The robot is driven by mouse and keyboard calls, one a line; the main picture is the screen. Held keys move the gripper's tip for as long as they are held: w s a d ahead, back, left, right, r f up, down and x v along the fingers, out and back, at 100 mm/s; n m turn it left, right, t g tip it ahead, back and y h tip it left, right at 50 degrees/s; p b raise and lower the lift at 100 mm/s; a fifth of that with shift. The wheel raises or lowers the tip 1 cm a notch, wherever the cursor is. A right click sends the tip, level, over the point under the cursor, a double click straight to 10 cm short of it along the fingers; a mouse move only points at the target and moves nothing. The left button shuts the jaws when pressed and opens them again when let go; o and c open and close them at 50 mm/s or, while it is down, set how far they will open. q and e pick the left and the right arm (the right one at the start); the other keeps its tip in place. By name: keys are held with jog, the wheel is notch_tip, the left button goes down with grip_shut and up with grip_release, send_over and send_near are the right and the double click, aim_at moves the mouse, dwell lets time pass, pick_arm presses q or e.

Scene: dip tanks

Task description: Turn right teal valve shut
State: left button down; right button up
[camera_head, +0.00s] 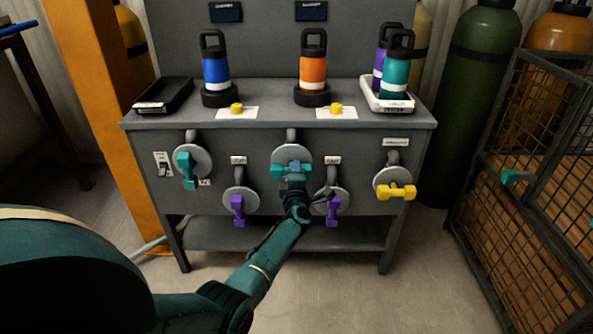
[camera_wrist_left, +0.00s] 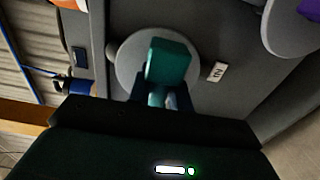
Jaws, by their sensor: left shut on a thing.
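The right teal valve (camera_head: 291,168) is on the front of the grey bench, in the middle, in front of a round grey plate (camera_head: 284,153). Its teal handle lies crosswise in the head view. My left gripper (camera_head: 295,178) is at this handle and shut on it, hiding its lower part. In the left wrist view the teal handle (camera_wrist_left: 170,60) stands out between my left fingers (camera_wrist_left: 165,98), with the grey plate behind it. Another teal valve (camera_head: 185,170) is at the left of the bench front, its handle upright. My right gripper is not in view.
Purple valves (camera_head: 237,210) (camera_head: 332,210) sit low on either side of the middle valve, the right one close to my wrist. A yellow valve (camera_head: 396,191) is at the right. Bottles (camera_head: 215,70) stand on the bench top. A mesh cage (camera_head: 530,200) stands at the right.

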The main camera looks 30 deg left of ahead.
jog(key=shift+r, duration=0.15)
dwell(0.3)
pick_arm(q)
jog(key=c, duration=1.3)
grip_release()
jog(key=shift+s, duration=0.1)
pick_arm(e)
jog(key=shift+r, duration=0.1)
pick_arm(q)
jog(key=shift+s+d+p, duration=0.25)
jog(key=shift+p, duration=0.25)
jog(key=p+v, duration=0.6)
jog(key=v, duration=0.6)
jog(key=shift+s+p, duration=0.25)
jog(key=shift+p, duration=0.05)
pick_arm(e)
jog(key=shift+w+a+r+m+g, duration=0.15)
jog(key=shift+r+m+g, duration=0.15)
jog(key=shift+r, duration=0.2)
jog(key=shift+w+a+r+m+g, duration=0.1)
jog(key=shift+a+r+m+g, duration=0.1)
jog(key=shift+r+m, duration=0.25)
